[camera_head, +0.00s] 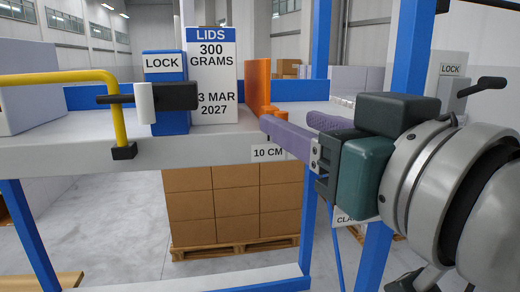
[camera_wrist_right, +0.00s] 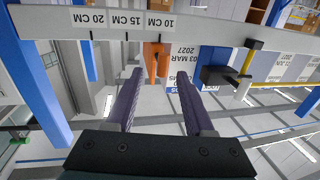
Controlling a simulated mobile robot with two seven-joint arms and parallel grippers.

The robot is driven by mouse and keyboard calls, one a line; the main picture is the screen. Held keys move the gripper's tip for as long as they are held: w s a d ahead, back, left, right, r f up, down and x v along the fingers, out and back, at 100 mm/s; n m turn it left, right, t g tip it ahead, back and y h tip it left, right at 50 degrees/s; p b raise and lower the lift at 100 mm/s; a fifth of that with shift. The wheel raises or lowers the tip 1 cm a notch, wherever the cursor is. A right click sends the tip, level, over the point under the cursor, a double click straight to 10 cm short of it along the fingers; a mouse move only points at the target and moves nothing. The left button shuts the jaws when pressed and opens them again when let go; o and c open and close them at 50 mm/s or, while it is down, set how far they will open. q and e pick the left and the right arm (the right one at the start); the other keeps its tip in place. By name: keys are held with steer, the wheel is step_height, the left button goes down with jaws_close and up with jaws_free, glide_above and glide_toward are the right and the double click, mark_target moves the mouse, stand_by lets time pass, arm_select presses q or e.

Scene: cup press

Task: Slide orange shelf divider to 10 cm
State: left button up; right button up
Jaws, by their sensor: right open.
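The orange shelf divider (camera_head: 257,82) stands upright on the shelf, right of the white lids box. In the right wrist view the divider (camera_wrist_right: 156,55) lines up roughly with the 10 cm label (camera_wrist_right: 160,22); that label (camera_head: 268,152) also shows on the shelf's front edge in the head view. My right gripper (camera_head: 291,122) is at the shelf front with its purple fingers toward the divider. In the right wrist view the open gripper (camera_wrist_right: 160,74) has a fingertip on each side of the divider's front tab, with visible gaps. My left gripper is not in view.
The lids box (camera_head: 211,75) and a blue lock post (camera_head: 168,100) with a black handle stand left of the divider. A yellow rail (camera_head: 60,77) is farther left. A blue upright (camera_head: 376,250) passes behind my right gripper. Stacked cartons (camera_head: 230,205) sit below the shelf.

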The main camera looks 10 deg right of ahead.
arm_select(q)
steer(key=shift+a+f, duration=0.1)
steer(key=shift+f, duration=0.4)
arm_select(e)
steer(key=shift+v, duration=3)
steer(key=shift+w, duration=0.1)
arm_select(q)
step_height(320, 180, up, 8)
steer(key=p, duration=0.7)
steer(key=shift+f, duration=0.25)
arm_select(e)
steer(key=s+d+f+g+h, duration=0.2)
steer(key=s+d+f+g, duration=0.2)
steer(key=s+f+g, duration=0.3)
steer(key=s+d+f+g+h, duration=0.1)
steer(key=s+d+f+g, duration=0.3)
steer(key=s+f+g, duration=0.3)
steer(key=shift+s+f+m+h, duration=0.35)
steer(key=shift+s+f, duration=0.4)
steer(key=shift+s, duration=0.4)
